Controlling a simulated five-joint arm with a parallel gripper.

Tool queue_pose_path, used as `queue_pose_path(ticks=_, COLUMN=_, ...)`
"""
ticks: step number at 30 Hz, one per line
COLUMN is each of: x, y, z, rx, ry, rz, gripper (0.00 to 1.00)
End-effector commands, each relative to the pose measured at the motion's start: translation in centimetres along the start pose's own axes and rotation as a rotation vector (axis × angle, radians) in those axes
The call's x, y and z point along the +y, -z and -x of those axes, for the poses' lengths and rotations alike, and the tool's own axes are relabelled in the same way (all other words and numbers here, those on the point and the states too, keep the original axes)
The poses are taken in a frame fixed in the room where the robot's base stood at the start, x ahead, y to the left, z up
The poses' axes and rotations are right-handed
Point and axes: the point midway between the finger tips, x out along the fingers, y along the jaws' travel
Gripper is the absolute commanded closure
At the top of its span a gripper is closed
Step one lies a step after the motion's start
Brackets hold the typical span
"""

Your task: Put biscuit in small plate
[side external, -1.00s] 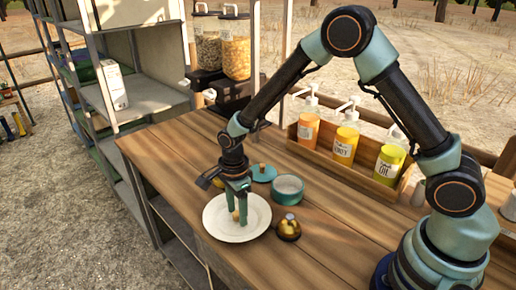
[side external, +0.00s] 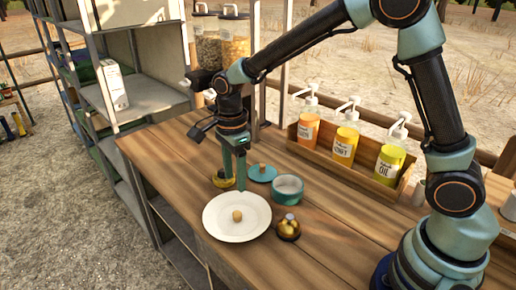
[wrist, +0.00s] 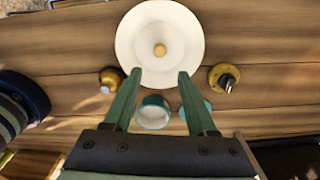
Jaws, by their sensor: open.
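The biscuit (side external: 237,215) is a small round tan piece. It lies near the middle of the white plate (side external: 222,228) on the wooden table. In the wrist view the biscuit (wrist: 159,50) also sits inside the plate (wrist: 137,30), away from its rim. My gripper (side external: 235,183) is open and empty. It is raised above the table, behind the plate in the side view. In the wrist view its two fingers (wrist: 157,78) are spread apart with nothing between their tips.
A teal bowl (side external: 288,190) and a teal lid (side external: 262,173) stand behind the plate. A brass bell-like item (side external: 288,228) is at its right, and another gold item (side external: 222,180) is behind my fingers. A wooden rack (side external: 362,180) holds pump bottles. The table's front right is clear.

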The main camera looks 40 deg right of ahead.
Motion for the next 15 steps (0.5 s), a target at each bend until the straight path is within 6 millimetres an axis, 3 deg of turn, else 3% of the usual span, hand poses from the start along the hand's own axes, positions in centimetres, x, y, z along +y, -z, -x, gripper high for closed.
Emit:
queue_pose_path(ticks=4, x=0.1, y=0.2, z=1.2, rx=-0.003, ry=0.007, rz=0.018, gripper=0.43)
queue_pose_path(ticks=8, x=0.5, y=1.3, z=3.3, rx=-0.015, ry=0.047, rz=0.143, gripper=0.43)
queue_pose_path(ticks=15, x=3.3, y=5.3, z=8.7, rx=0.0, ry=0.194, rz=0.616, gripper=0.43)
